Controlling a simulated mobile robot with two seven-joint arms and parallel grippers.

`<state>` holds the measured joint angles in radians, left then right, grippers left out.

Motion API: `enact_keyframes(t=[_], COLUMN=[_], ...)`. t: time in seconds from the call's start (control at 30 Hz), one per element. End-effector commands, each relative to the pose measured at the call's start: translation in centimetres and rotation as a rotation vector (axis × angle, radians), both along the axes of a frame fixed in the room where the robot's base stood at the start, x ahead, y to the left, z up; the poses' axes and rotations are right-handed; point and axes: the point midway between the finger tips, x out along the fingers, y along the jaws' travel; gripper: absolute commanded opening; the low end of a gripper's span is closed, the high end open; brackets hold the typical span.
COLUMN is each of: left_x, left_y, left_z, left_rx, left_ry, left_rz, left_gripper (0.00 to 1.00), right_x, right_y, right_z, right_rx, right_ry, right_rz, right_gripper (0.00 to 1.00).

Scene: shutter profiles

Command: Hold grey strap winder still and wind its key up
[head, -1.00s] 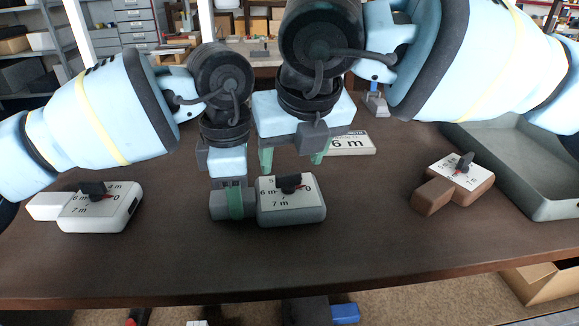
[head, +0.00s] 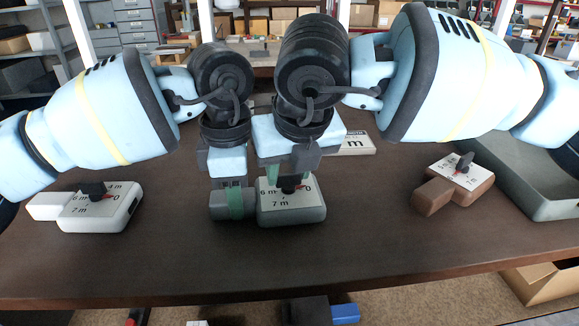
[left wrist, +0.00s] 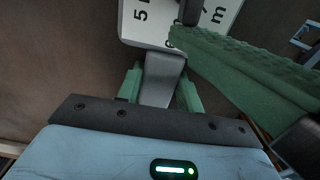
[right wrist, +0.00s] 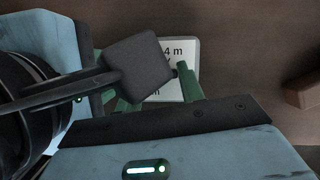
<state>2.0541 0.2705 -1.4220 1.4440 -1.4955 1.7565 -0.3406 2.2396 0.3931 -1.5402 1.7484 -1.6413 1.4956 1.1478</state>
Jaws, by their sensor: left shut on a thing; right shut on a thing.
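The grey strap winder (head: 300,214) lies on the table in the middle of the head view, with its white scale up and its handle (head: 217,206) to the left. My left gripper (head: 236,204) is shut on the handle; the left wrist view shows the handle (left wrist: 163,85) between its green fingers. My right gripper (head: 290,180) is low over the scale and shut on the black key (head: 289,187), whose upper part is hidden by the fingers. In the right wrist view the scale (right wrist: 185,55) shows behind the right fingers.
A white winder (head: 118,218) lies at the left and a brown winder (head: 470,190) at the right. A grey tray (head: 548,205) stands at the far right. The table front is clear.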

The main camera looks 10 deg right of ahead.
Motion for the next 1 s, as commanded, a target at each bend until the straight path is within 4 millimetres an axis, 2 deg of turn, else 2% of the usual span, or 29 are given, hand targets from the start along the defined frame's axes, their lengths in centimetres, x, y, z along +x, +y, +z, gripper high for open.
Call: enact_keyframes(t=[0.67,1.0], left_x=[0.03,0.04], left_y=[0.05,0.06], left_z=[0.04,0.04], left_rx=[0.001,0.001], left_ry=[-0.001,-0.001], left_rz=[0.001,0.001], left_gripper=[0.09,0.09], right_x=[0.01,0.02], right_y=[-0.08,-0.13], right_z=[0.02,-0.03], right_rx=[-0.001,0.001], right_ry=[0.001,0.003], right_rz=[0.023,0.136], right_gripper=[0.15,0.15])
